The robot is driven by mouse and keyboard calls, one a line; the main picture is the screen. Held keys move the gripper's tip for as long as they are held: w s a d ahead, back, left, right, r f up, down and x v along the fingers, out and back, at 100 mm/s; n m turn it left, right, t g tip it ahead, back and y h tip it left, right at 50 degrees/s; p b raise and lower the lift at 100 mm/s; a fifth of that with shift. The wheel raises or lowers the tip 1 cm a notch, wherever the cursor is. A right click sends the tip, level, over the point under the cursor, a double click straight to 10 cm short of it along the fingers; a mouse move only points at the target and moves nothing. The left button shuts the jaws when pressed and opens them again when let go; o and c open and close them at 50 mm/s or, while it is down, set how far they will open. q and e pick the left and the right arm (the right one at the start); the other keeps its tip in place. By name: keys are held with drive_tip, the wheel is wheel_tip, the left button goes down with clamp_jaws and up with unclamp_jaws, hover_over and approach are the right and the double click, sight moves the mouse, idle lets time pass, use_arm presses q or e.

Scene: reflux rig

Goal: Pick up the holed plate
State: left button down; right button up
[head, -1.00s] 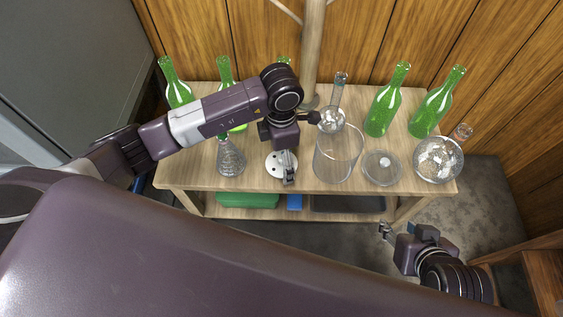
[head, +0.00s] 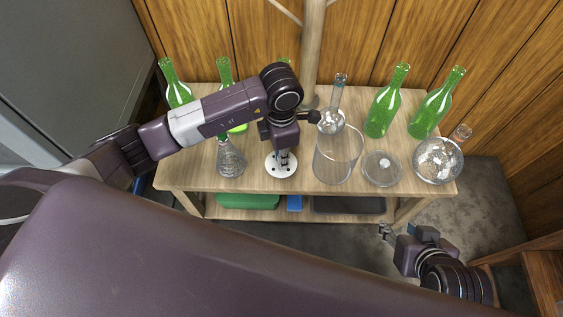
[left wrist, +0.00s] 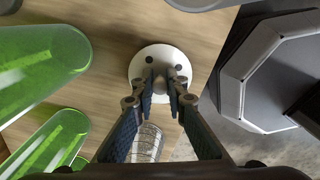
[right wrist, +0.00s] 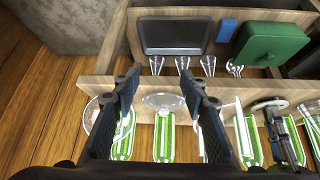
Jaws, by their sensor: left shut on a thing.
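The holed plate (head: 272,170) is a white disc with dark holes and a knob at its middle. It is at the front edge of the wooden bench, between a conical flask and a glass beaker. The left wrist view shows the plate (left wrist: 144,62) from above. My left gripper (head: 284,156) points down over the plate, and its fingers (left wrist: 160,86) are closed on the central knob. I cannot tell whether the plate still touches the bench. My right gripper (head: 387,231) is off the bench's front right, and its fingers (right wrist: 160,78) are apart and empty.
The bench (head: 205,175) holds a conical flask (head: 230,160) left of the plate, and a beaker (head: 333,165), glass dish (head: 381,168) and round flask (head: 438,160) to the right. Green bottles (head: 383,112) stand behind. A lower shelf holds a green box (head: 247,201) and dark tray (head: 349,205).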

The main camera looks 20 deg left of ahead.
use_arm(q)
drive_tip(key=shift+s+f, duration=0.35)
drive_tip(key=shift+s, duration=0.05)
drive_tip(key=shift+r, duration=0.35)
drive_tip(key=r, duration=0.2)
drive_tip(key=r+p, duration=0.1)
drive_tip(key=r, duration=0.3)
drive_tip(key=shift+w+p, duration=0.25)
drive_tip(key=shift+p, duration=0.15)
wheel_tip(320, 180, up, 14)
drive_tip(key=p, duration=0.2)
drive_tip(key=shift+f+p, duration=0.2)
drive_tip(key=shift+p, duration=0.1)
use_arm(e)
drive_tip(key=s+d+f+g, duration=0.2)
drive_tip(key=s+f+g, duration=0.1)
drive_tip(key=s, duration=0.3)
drive_tip(key=shift+s+f+g+h, duration=0.2)
drive_tip(key=shift+f+g+h, duration=0.2)
drive_tip(key=shift+f, duration=0.1)
use_arm(q)
drive_tip(key=shift+r, duration=0.2)
use_arm(e)
drive_tip(key=shift+w, duration=0.1)
